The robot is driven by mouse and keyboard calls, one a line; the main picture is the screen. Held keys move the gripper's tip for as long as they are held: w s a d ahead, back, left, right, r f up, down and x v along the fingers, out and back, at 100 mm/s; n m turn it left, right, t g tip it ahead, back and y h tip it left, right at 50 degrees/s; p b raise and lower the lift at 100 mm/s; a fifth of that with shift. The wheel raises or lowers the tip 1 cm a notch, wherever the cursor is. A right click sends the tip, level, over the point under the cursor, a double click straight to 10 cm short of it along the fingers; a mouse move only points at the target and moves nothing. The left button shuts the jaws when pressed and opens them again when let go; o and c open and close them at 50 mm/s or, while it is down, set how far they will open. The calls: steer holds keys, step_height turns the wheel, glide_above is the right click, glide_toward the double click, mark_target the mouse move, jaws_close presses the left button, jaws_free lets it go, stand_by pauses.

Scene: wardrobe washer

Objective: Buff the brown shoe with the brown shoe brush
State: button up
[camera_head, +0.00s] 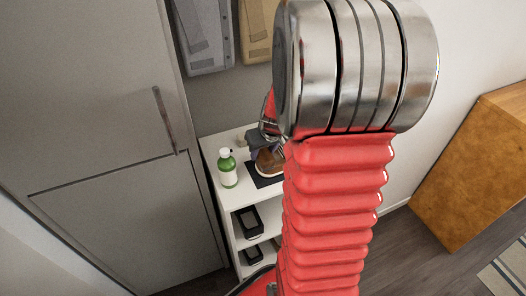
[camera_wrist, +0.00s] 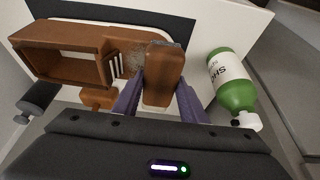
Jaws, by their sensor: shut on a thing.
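In the wrist view, my gripper (camera_wrist: 161,88) has its purple fingers shut on the brown shoe brush (camera_wrist: 163,75). Its brown back faces the camera and greyish bristles show at its far end. The brown shoe (camera_wrist: 60,50) lies to the left, with its wide opening at the left and its laces toward the brush. The brush end overlaps the shoe's toe in the picture; I cannot tell if they touch. In the head view, the shoe (camera_head: 268,162) sits on the shelf top, partly behind my arm, which hides most of my gripper.
A green bottle (camera_wrist: 232,82) with a white label lies close to the right of the brush. It stands upright on the white shelf (camera_head: 211,160) in the head view. A dark mat (camera_head: 262,180) lies under the shoe. A smaller brown object (camera_wrist: 97,98) is beside the shoe.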

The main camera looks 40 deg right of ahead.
steer(key=shift+d, duration=0.1)
steer(key=shift+s+d, duration=0.3)
steer(key=shift+d, duration=0.65)
steer(key=shift+s+d, duration=0.3)
steer(key=shift+d, duration=0.6)
steer(key=shift+w+a, duration=0.3)
steer(key=shift+a, duration=0.7)
steer(key=shift+w+a, duration=0.25)
steer(key=shift+a, duration=0.7)
steer(key=shift+s+d, duration=0.2)
steer(key=shift+d, duration=0.45)
steer(key=shift+s+d, duration=0.2)
steer(key=shift+d, duration=0.5)
steer(key=shift+s+d, duration=0.2)
steer(key=shift+d, duration=0.45)
steer(key=shift+a, duration=0.1)
steer(key=shift+w+a, duration=0.3)
steer(key=shift+a, duration=0.65)
steer(key=shift+w+a, duration=0.3)
steer(key=shift+a, duration=0.65)
